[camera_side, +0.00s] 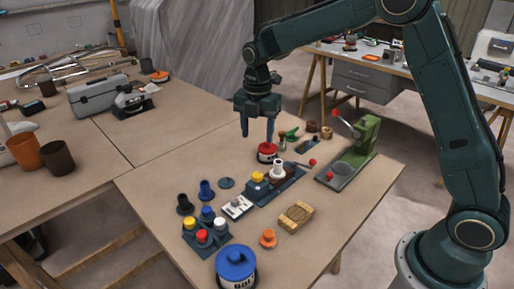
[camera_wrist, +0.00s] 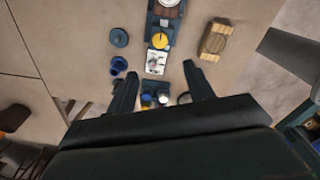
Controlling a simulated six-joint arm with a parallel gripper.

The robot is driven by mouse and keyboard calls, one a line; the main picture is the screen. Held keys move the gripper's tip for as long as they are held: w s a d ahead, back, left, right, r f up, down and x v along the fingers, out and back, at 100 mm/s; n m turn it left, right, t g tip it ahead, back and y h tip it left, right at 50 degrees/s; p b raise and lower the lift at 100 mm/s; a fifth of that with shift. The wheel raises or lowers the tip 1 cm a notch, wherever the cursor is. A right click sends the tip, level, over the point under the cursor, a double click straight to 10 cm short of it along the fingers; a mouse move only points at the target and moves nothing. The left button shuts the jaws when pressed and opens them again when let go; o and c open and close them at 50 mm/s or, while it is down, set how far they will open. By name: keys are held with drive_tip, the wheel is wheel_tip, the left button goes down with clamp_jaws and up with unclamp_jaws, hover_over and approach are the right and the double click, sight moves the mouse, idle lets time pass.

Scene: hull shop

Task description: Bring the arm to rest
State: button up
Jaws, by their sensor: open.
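My gripper (camera_side: 257,131) hangs from the dark green arm over the far part of the wooden work table (camera_side: 150,190), fingers pointing down. In the side view it appears above or just behind a red-topped container (camera_side: 267,152); I cannot tell the exact gap. In the wrist view my gripper (camera_wrist: 160,80) has its two dark fingers spread wide with nothing held between them. Below the fingers there is a dark block with several coloured caps (camera_wrist: 155,97), partly hidden by the gripper body.
A blue-lidded tin (camera_side: 236,266), an orange part (camera_side: 268,239), a wooden block (camera_side: 295,217) and a dark fixture with a yellow cap (camera_side: 258,178) stand on the table. A green press (camera_side: 362,145) stands at the right. A grey toolbox (camera_side: 98,97) sits on the left bench.

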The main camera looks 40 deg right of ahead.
drive_tip(key=s+d+r+m+t, duration=0.1)
drive_tip(key=s+r+m+t, duration=0.2)
drive_tip(key=s+r+m, duration=0.95)
drive_tip(key=s+d+m+t, duration=0.1)
drive_tip(key=s+m+t, duration=0.1)
drive_tip(key=s+m, duration=0.8)
drive_tip(key=s, duration=0.9)
drive_tip(key=shift+t, duration=0.3)
